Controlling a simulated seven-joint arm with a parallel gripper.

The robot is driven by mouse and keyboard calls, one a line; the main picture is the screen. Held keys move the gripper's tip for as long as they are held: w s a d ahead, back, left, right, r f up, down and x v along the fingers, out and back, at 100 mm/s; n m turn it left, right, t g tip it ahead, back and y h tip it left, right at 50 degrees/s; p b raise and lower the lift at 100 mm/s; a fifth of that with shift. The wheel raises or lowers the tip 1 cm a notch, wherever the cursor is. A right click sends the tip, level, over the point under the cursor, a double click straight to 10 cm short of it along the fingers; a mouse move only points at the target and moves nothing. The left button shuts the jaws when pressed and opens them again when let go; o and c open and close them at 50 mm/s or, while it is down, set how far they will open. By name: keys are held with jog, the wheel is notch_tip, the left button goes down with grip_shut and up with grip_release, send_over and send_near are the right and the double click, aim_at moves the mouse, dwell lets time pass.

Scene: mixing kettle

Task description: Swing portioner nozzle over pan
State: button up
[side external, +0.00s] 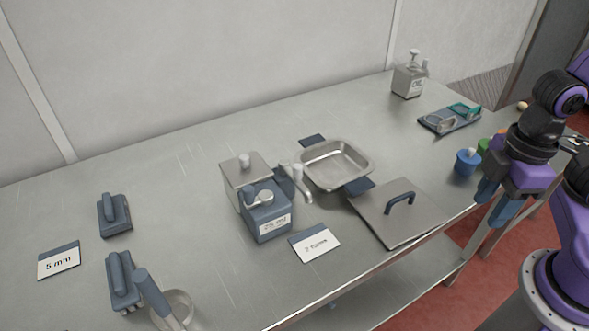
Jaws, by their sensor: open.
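The portioner (267,217) is a steel and blue box with a knob on top and a white label on its front. Its pale nozzle (304,187) sticks out from the portioner's right side and points down toward the front. The nozzle's tip appears just outside the pan's left rim. The shallow steel pan (337,178) has blue handles and looks empty. My gripper (493,208) is at the right, by the table's front edge, with its blue fingers pointing down. It is open and empty, well apart from the portioner and pan.
A flat lid (398,222) with an upright handle lies between the pan and my gripper. A "7 turns" card (315,243) lies before the portioner. Blue cup (467,162), tray (450,118) and dispenser (408,82) stand right. Blue-handled tools (114,215) lie left.

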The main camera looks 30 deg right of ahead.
jog(key=w+a+r+m, duration=0.3)
jog(key=w+a+m, duration=1.05)
jog(key=w, duration=0.35)
jog(key=m, duration=1.7)
send_over(298, 166)
jog(key=shift+f, duration=4.35)
jog(key=shift+f, duration=0.15)
